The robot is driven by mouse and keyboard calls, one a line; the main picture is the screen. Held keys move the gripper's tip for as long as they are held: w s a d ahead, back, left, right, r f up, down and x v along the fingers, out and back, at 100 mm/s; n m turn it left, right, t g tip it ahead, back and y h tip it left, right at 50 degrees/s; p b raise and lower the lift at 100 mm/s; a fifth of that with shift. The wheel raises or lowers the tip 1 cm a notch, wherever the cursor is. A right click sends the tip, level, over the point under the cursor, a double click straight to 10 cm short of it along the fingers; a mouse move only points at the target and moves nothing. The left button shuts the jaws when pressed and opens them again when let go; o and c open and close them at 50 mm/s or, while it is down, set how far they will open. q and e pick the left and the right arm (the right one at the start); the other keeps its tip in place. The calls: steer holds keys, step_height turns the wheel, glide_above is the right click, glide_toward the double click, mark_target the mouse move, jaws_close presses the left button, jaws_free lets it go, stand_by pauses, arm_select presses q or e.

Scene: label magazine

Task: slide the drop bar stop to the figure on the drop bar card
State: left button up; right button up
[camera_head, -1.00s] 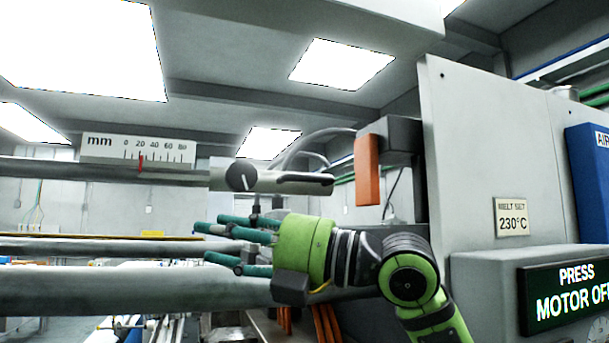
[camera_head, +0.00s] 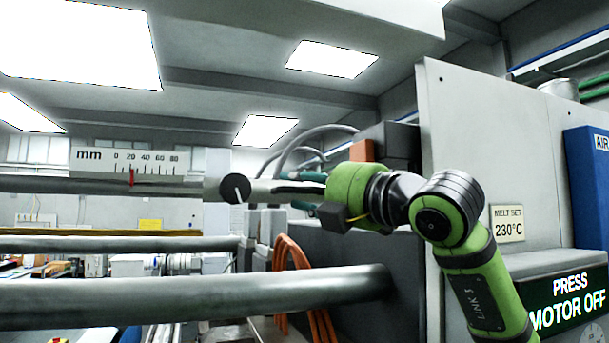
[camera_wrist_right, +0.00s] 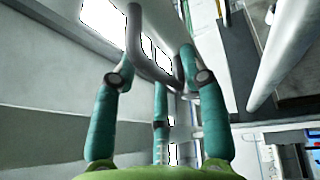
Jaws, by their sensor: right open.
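The drop bar stop (camera_head: 235,189) is a grey collar with a round black knob on the upper bar. A dark lever handle (camera_head: 285,187) extends to its right. The mm scale (camera_head: 130,160) stands left of it, and its red pointer (camera_head: 131,177) is near 20. My right gripper (camera_head: 308,182) is at the lever's right end, with teal fingers above and below it; contact cannot be told. The right wrist view shows its fingers spread apart (camera_wrist_right: 160,85). My left gripper and the drop bar card are not in view.
A grey cabinet (camera_head: 465,110) with a melt set card (camera_head: 508,223) and a press sign (camera_head: 567,300) stands at right. An orange block (camera_head: 361,151) is just behind my right gripper. Thick bars (camera_head: 200,298) run below, with orange hoses (camera_head: 290,262) behind.

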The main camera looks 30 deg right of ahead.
steer(key=shift+w+a, duration=0.1)
steer(key=shift+w, duration=0.1)
jaws_close()
steer(key=shift+s+d+f+b, duration=0.1)
steer(key=shift+s+d+b, duration=0.1)
steer(key=shift+d+b, duration=0.45)
steer(key=shift+d, duration=0.2)
steer(key=shift+c, duration=0.2)
jaws_free()
steer(key=shift+o, duration=0.2)
steer(key=v, duration=1.2)
